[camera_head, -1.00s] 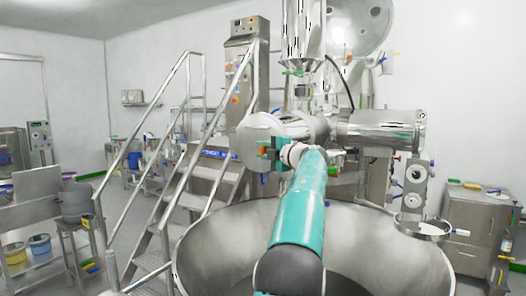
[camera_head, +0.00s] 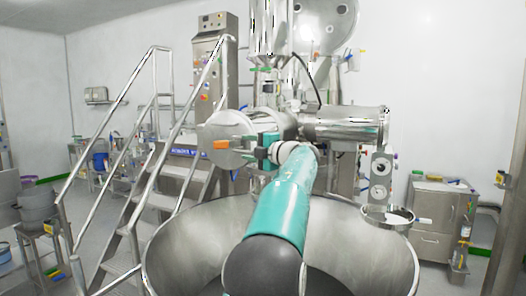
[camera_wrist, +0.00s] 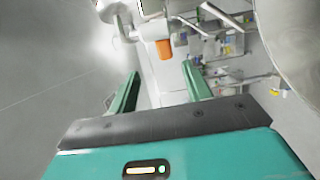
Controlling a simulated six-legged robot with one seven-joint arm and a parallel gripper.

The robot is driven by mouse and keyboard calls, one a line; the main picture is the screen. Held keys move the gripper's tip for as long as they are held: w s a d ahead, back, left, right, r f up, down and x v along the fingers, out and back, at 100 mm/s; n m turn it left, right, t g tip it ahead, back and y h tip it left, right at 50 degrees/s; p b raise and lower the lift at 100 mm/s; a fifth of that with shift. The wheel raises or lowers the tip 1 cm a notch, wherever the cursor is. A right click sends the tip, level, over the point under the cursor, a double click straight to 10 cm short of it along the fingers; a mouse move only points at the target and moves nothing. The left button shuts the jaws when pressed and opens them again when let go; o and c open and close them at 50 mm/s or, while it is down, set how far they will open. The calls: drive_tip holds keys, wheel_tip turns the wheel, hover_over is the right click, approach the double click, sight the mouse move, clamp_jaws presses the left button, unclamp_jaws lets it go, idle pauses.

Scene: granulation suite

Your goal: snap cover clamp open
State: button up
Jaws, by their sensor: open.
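The cover clamp's orange handle (camera_head: 221,144) shows in front of the round steel cover (camera_head: 215,130) in the head view. It also shows in the wrist view as an orange block (camera_wrist: 163,48), beyond and between my fingers. My gripper (camera_head: 242,148) is just right of the orange handle in the head view. In the wrist view my gripper (camera_wrist: 160,75) has its two green fingers wide apart, with nothing held between them. The clamp's body and catch are too small to make out.
A large open steel bowl (camera_head: 180,245) lies below my arm. A metal staircase with rails (camera_head: 150,200) stands to the left. A horizontal steel cylinder (camera_head: 340,125) is right of the cover. A cabinet (camera_head: 440,215) stands at the right.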

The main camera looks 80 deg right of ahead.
drive_tip(key=v, duration=0.6)
drive_tip(key=shift+s+a, duration=0.2)
